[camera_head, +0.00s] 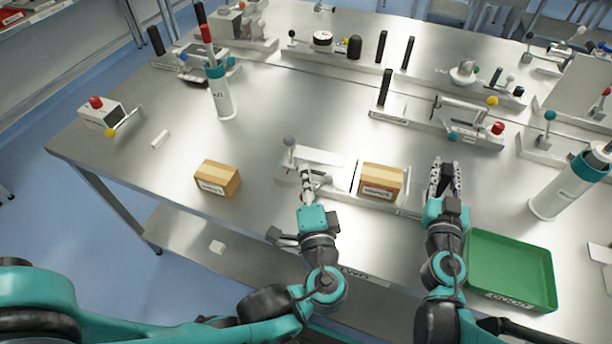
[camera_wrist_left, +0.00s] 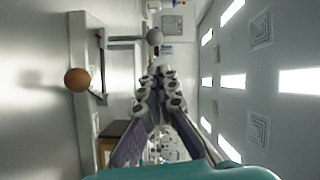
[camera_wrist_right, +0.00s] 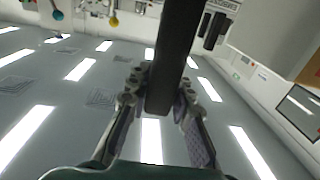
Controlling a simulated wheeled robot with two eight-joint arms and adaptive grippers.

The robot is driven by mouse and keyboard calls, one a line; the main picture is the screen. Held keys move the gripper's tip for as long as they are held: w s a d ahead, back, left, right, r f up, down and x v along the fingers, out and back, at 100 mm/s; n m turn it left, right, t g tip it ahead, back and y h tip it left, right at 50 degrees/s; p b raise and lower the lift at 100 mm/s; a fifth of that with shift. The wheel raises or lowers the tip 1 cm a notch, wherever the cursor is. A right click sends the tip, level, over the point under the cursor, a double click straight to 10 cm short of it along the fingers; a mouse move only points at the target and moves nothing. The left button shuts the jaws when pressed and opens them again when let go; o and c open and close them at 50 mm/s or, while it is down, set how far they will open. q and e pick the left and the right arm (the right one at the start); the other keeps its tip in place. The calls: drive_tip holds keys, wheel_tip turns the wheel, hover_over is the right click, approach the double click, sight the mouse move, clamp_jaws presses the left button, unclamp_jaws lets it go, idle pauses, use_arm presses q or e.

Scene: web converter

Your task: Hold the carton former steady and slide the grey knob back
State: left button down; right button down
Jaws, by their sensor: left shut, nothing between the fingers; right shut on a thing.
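The carton former (camera_head: 318,156) is a low pale fixture in the middle of the table, with a brown carton (camera_head: 381,181) in its right part. My right gripper (camera_head: 444,168) is shut on a dark upright bar (camera_wrist_right: 175,55) at the right end of the former. The bar's lower end is hidden by the fingers.
Another brown carton (camera_head: 217,178) lies left of the former. A green tray (camera_head: 510,268) is at the front right. A teal-topped white cylinder (camera_head: 220,95) stands at the back left, another (camera_head: 572,185) at the right. Fixtures with knobs line the back.

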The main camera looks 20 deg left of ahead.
drive_tip(key=shift+w+r+p, duration=0.2)
drive_tip(key=shift+r+p, duration=0.05)
drive_tip(key=shift+p, duration=0.05)
idle(0.7)
drive_tip(key=c, duration=1.3)
unclamp_jaws()
drive_tip(key=s, duration=0.7)
drive_tip(key=shift+s+d, duration=0.3)
